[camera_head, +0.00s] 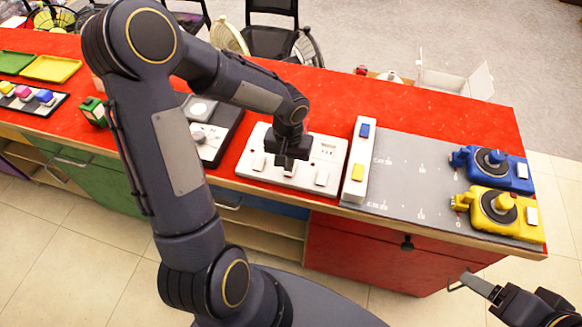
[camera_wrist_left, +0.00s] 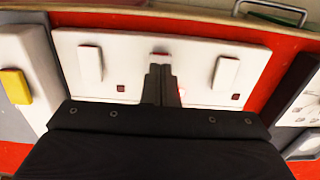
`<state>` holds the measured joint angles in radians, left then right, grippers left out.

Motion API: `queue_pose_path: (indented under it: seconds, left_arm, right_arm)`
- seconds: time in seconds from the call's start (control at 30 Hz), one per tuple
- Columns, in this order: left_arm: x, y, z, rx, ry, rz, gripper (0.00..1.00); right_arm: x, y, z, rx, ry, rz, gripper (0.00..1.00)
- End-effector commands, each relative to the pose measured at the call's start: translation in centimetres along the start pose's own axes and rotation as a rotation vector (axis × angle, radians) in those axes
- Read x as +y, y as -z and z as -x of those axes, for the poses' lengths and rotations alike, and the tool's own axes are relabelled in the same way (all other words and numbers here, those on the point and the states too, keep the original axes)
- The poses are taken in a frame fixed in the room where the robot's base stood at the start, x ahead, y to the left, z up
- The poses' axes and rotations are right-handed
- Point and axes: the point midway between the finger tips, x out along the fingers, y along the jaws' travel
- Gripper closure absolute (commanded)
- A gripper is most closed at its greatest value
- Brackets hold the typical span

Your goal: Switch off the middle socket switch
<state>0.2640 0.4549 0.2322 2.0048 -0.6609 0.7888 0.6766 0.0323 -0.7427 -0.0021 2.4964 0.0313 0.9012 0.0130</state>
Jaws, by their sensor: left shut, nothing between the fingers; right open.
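The white socket panel (camera_head: 253,146) lies on the red counter and has three white rocker switches along its near side. My left gripper (camera_head: 286,163) is shut and empty, pointing down over the middle switch. In the left wrist view the shut fingers (camera_wrist_left: 162,75) hide most of the middle switch (camera_wrist_left: 160,54); only its upper part with a reddish mark shows. I cannot tell whether they touch it. The two outer switches (camera_wrist_left: 90,63) (camera_wrist_left: 227,71) are in plain view. A red light glows just beside the fingers. My right gripper (camera_head: 515,294) is open and empty at the lower right, away from the panel.
Right of the panel stands a white strip with blue and yellow switches (camera_head: 359,150), then a grey board (camera_head: 410,180) with blue (camera_head: 492,165) and yellow (camera_head: 497,208) devices. Left of it is a dark-framed dial panel (camera_head: 208,140). Drawers line the counter's front.

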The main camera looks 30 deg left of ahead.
Motion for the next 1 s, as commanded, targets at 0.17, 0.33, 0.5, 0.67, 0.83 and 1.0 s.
queue_pose_path:
  seconds: [0.17, 0.33, 0.5, 0.67, 0.83, 1.0]
  left_arm:
    - [0.00, 0.00, 0.00, 0.000, 0.000, 0.000, 1.00]
    - [0.00, 0.00, -0.02, 0.000, 0.000, 0.000, 1.00]
    - [0.00, 0.00, -0.22, 0.000, 0.000, 0.000, 1.00]
    - [0.00, 0.00, -0.47, 0.000, 0.000, 0.000, 1.00]
    - [0.00, 0.00, -0.73, 0.000, 0.000, 0.000, 1.00]
    - [0.01, 0.01, -0.98, 0.000, 0.000, 0.000, 1.00]
  right_arm:
    - [0.00, 0.00, 0.00, 0.000, 0.000, 0.000, 0.27]
    - [0.01, -0.01, -0.02, 0.000, 0.000, 0.000, 0.27]
    - [0.08, -0.09, -0.18, 0.000, 0.000, 0.000, 0.27]
    - [0.18, -0.20, -0.39, 0.000, 0.000, 0.000, 0.27]
    - [0.27, -0.30, -0.60, 0.000, 0.000, 0.000, 0.27]
    - [0.37, -0.41, -0.81, 0.000, 0.000, 0.000, 0.27]
